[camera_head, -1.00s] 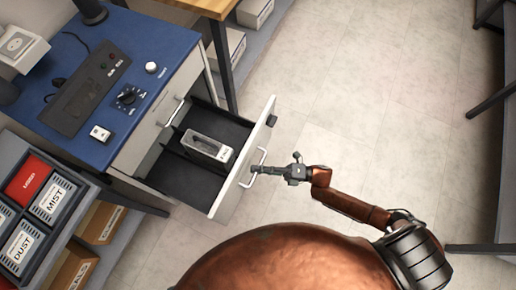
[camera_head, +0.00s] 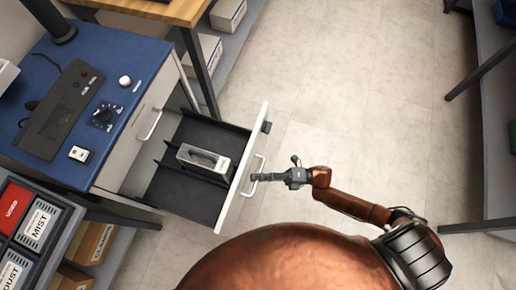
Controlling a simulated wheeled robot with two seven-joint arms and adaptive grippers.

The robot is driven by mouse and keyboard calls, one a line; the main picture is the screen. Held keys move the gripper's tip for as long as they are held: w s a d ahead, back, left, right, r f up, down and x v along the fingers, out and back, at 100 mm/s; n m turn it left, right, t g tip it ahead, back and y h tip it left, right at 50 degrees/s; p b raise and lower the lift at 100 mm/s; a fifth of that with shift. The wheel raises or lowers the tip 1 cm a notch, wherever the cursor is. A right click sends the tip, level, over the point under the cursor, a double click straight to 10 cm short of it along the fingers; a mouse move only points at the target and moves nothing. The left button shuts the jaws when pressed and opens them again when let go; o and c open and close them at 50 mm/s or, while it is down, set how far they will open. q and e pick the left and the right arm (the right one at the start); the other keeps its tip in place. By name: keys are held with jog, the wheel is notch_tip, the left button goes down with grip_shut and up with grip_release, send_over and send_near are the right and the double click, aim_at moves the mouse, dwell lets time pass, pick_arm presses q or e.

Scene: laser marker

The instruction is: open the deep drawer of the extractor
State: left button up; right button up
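The deep drawer (camera_head: 231,195) stands pulled out from the cabinet under the blue bench top, with its dark inside showing. A grey-white box-shaped item (camera_head: 208,160) lies in it between dark dividers. The drawer's white bar handle (camera_head: 254,178) is on its front panel. My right gripper (camera_head: 256,177) is at this handle, with its fingertips over or touching the bar. I cannot tell whether the fingers are closed around it. My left gripper is not in view.
Another closed drawer handle (camera_head: 150,124) sits beside the open drawer. Labelled bins (camera_head: 38,226) stand at lower left. The floor (camera_head: 350,100) at right is clear.

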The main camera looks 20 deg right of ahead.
jog(key=o, duration=0.5)
jog(key=shift+c, duration=0.2)
jog(key=v, duration=1.2)
jog(key=shift+f, duration=0.15)
